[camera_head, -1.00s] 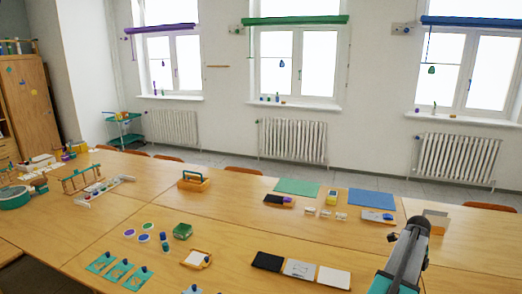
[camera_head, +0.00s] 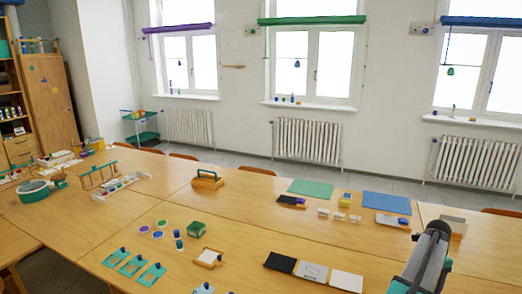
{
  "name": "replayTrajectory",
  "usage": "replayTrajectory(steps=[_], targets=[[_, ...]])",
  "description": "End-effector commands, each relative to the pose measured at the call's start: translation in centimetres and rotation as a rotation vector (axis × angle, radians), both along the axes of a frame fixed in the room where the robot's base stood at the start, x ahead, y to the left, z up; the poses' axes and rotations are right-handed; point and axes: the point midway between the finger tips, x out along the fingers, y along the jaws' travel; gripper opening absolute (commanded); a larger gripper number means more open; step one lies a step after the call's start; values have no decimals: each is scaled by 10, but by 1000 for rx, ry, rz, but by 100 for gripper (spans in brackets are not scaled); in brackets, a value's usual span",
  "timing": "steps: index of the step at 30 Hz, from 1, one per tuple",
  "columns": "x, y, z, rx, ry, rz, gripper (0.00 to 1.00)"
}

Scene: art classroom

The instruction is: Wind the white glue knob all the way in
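I cannot make out a white glue knob for certain. A small tan board (camera_head: 209,257) with a white top and a dark blue piece lies near the front middle of the table. Teal cards with small blue knobs (camera_head: 131,263) lie to its left. A white tray (camera_head: 122,188) of small pots stands further back on the left; its details are too small to tell. My dark grey and teal arm (camera_head: 430,258) rises at the lower right, over the table's near right part. I cannot make out gripper fingers, and nothing is seen held.
Wooden tables (camera_head: 262,215) fill the foreground. Black, grey and white panels (camera_head: 312,273) lie near the arm. A green sheet (camera_head: 311,188) and blue sheet (camera_head: 386,203) lie behind. A wooden carrier (camera_head: 207,180) stands mid-table. Clear tabletop shows between the groups. Radiators (camera_head: 307,142) line the wall.

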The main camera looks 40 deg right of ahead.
Motion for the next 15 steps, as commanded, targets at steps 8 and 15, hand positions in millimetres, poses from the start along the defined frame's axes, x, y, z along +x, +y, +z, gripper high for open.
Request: replayTrajectory(steps=[8,15], targets=[[-1,0,0,0,0,2,70],[-3,-2,0,-1,0,2,70]])
